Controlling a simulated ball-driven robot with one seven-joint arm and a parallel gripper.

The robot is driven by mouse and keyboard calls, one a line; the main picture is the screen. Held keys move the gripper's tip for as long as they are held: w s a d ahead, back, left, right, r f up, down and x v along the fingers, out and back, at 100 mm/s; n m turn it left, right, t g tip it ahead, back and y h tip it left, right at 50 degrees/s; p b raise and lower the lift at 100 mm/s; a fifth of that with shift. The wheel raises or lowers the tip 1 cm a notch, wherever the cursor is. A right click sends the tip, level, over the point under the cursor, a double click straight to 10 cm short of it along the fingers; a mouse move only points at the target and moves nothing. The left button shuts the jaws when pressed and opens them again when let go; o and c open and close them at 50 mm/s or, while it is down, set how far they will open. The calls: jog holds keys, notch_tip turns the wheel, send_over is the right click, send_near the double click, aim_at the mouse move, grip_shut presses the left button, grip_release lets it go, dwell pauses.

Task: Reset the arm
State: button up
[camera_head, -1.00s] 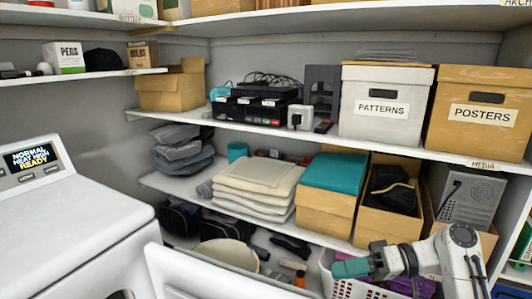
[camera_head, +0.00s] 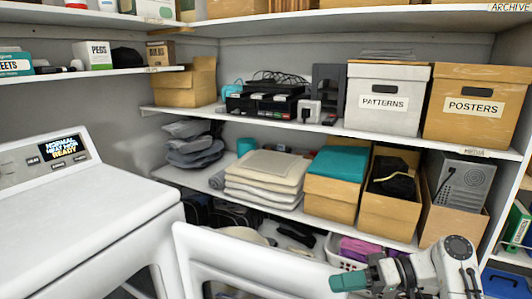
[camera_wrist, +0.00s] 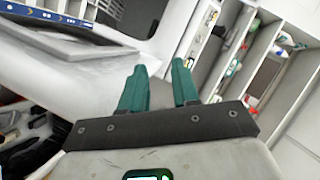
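My gripper (camera_head: 340,282) is at the bottom right of the head view, in front of the lower shelves, with its teal fingers pointing left. In the wrist view my gripper (camera_wrist: 160,78) shows two teal fingers standing apart with nothing between them. Part of my arm (camera_head: 450,262) shows in the lower right corner of the head view, folded low and cut off by the frame's bottom edge.
A white washer or dryer (camera_head: 75,220) stands at the left. A white panel (camera_head: 250,265) is close to my gripper's left. Shelves behind hold a patterns box (camera_head: 378,122), a posters box (camera_head: 477,125) and folded towels (camera_head: 265,180). A white basket (camera_head: 335,250) sits below.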

jog(key=s+f+m+h+b, duration=0.1)
jog(key=s+f+h+b, duration=0.1)
jog(key=s+f, duration=0.5)
jog(key=s+f+m+h+b, duration=0.1)
jog(key=s+f+m+h, duration=0.15)
jog(key=f, duration=0.95)
jog(key=s+d+f+m+h+b, duration=0.1)
jog(key=s+d+f+h+b, duration=0.15)
jog(key=s+f, duration=0.4)
jog(key=s+d+f+h+b, duration=0.1)
jog(key=s+d+f+h, duration=0.15)
jog(key=s+f, duration=0.4)
jog(key=s+d+r+h+b, duration=0.1)
jog(key=s+d+h, duration=0.2)
jog(key=s, duration=0.4)
jog(key=s+d+h+b, duration=0.1)
jog(key=s+d+h, duration=0.2)
jog(key=s, duration=0.5)
notch_tip(320, 180, up, 16)
jog(key=p, duration=1.5)
jog(key=shift+w+r+m+p, duration=0.15)
jog(key=shift+w+m+p, duration=0.1)
jog(key=shift+m+p, duration=0.2)
jog(key=shift+a+y, duration=0.15)
jog(key=shift+y, duration=0.1)
